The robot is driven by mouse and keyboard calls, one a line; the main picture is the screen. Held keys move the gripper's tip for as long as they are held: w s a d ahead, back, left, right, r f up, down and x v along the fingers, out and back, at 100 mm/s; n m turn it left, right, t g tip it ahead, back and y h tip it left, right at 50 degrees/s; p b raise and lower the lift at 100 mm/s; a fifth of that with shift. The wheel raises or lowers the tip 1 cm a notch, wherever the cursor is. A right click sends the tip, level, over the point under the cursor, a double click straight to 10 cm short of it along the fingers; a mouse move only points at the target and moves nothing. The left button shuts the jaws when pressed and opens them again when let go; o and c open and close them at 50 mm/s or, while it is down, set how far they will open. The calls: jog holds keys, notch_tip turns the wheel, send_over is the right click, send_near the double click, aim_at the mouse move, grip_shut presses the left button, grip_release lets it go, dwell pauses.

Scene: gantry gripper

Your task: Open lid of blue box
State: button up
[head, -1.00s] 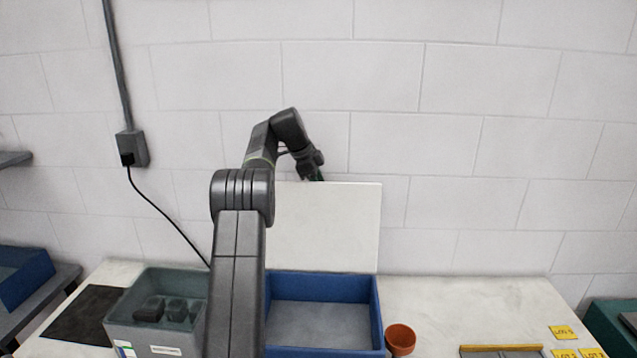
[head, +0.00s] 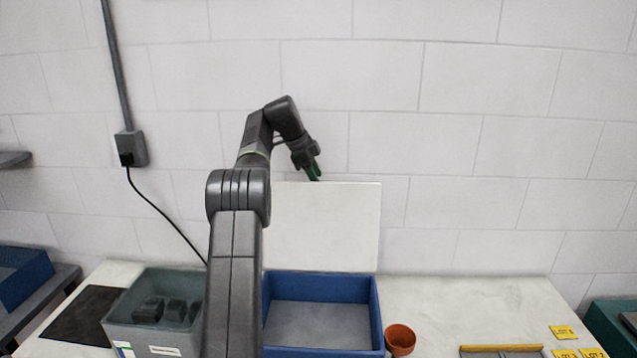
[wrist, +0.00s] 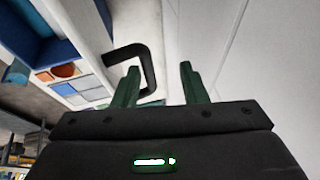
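The blue box (head: 376,310) stands on the table with its inside showing a bare grey floor. Its white lid (head: 325,225) stands upright along the box's back edge, open. In the wrist view, a dark handle (wrist: 148,62) sticks out from the lid's face beside my fingers. My gripper (head: 315,172) is at the lid's top edge in the head view.
A grey-green bin (head: 122,308) with dark items stands left of the box, and a terracotta pot (head: 400,338) stands at its right. A dark mat (head: 82,315) lies at far left. Yellow labels (head: 563,332) lie at the right. The tabletop (head: 450,300) right of the pot is mostly clear.

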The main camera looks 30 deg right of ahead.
jog(key=shift+v, duration=2.3)
jog(key=shift+f, duration=0.2)
jog(key=shift+s+x, duration=0.2)
jog(key=shift+x, duration=1.5)
jog(key=shift+s+x, duration=0.25)
jog(key=shift+x, duration=1.45)
jog(key=shift+a, duration=0.1)
jog(key=shift+a+r, duration=0.1)
